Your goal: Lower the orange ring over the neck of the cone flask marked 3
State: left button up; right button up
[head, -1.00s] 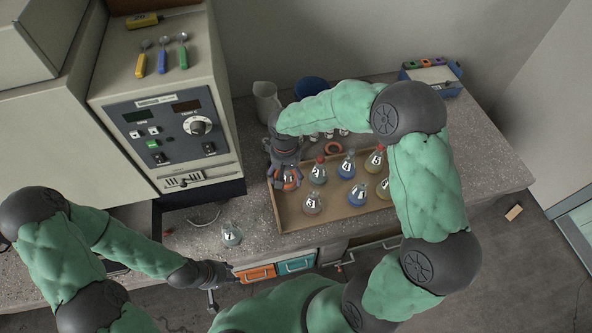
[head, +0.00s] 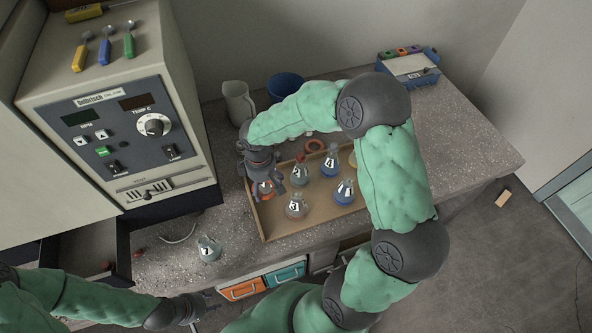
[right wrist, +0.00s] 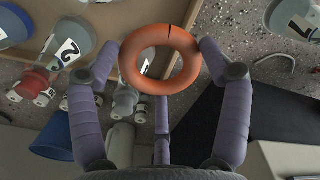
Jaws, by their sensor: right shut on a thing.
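The orange ring (head: 265,188) is in my right gripper (head: 263,182), above the left part of the tray. The right wrist view shows the ring (right wrist: 160,58) tilted between the fingertips, with no flask neck through it. The cone flask marked 3 (head: 296,207) stands upright near the tray's front edge, to the right of the ring and apart from it. My left gripper (head: 208,303) is low in front of the bench, clear of the flasks; its jaw opening is too small to judge.
The cardboard tray (head: 275,230) holds other flasks, including a blue one (head: 344,192) and one with a red neck (head: 300,171). Another flask (head: 208,250) stands left of the tray. A white jug (head: 238,103) and blue bowl (head: 286,87) stand behind.

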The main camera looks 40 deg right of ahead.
jog(key=s+d+r+n+p, duration=0.4)
jog(key=s+d+r+n, duration=0.25)
jog(key=n, duration=0.35)
jog(key=n+b, duration=0.1)
jog(key=b, duration=0.4)
send_over(297, 191)
jog(key=s, duration=0.1)
jog(key=shift+a+f, duration=0.25)
jog(key=shift+f, duration=1.4)
jog(key=shift+a+f, duration=0.2)
jog(key=shift+f, duration=1.4)
jog(key=shift+f+b, duration=1)
jog(key=shift+f, duration=0.85)
jog(key=o, duration=1.3)
jog(key=shift+c, duration=0.2)
jog(key=shift+r, duration=0.1)
